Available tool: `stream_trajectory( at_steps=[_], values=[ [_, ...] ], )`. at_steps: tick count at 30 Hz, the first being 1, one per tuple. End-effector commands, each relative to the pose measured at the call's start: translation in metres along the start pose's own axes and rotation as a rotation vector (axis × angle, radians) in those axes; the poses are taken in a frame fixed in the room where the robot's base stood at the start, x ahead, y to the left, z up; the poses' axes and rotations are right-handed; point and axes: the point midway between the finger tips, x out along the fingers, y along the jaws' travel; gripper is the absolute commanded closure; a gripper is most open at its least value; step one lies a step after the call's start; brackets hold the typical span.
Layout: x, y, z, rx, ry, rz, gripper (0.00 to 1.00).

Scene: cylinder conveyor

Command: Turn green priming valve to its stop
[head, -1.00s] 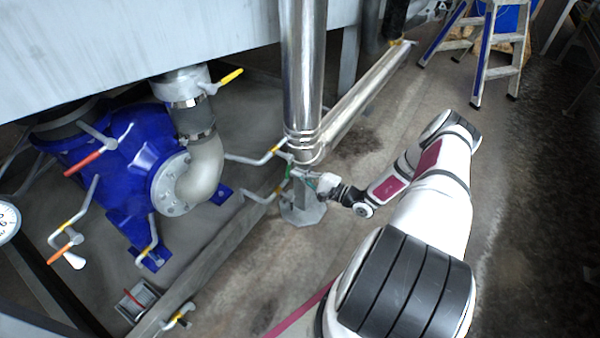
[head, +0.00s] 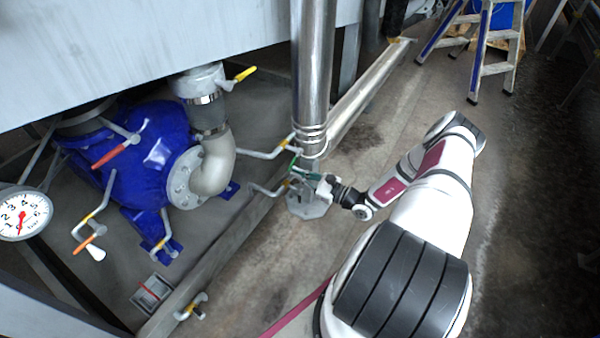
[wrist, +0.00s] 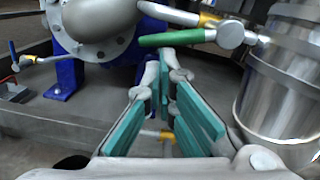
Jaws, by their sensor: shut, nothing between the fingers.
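The green priming valve handle (wrist: 170,38) lies nearly level across the upper middle of the wrist view, its right end joined to a grey metal valve body (wrist: 230,35) beside the steel pipe. In the head view the green handle (head: 293,164) is small and partly hidden near the foot of the upright pipe. My gripper (wrist: 165,80) has teal finger pads and is shut and empty, its fingertips just below the green handle in the wrist picture. I cannot tell whether they touch it. In the head view my gripper (head: 306,180) is at the pipe's foot.
An upright steel pipe (head: 313,80) stands close to my gripper. A blue pump (head: 130,160) with several yellow- and orange-handled valves and a gauge (head: 22,213) is at left. A stepladder (head: 485,50) stands at the back right. The floor right of the arm is clear.

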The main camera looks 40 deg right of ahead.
Motion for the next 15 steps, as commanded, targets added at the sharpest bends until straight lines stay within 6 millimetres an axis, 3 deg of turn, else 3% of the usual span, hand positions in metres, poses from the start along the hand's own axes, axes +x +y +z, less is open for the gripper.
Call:
stream_trajectory(
  at_steps=[6, 15],
  values=[
    [0.001, 0.003, 0.011, 0.13, -0.003, -0.008, 1.0],
    [0.001, 0.005, 0.016, 0.122, -0.003, -0.007, 1.0]
  ],
)
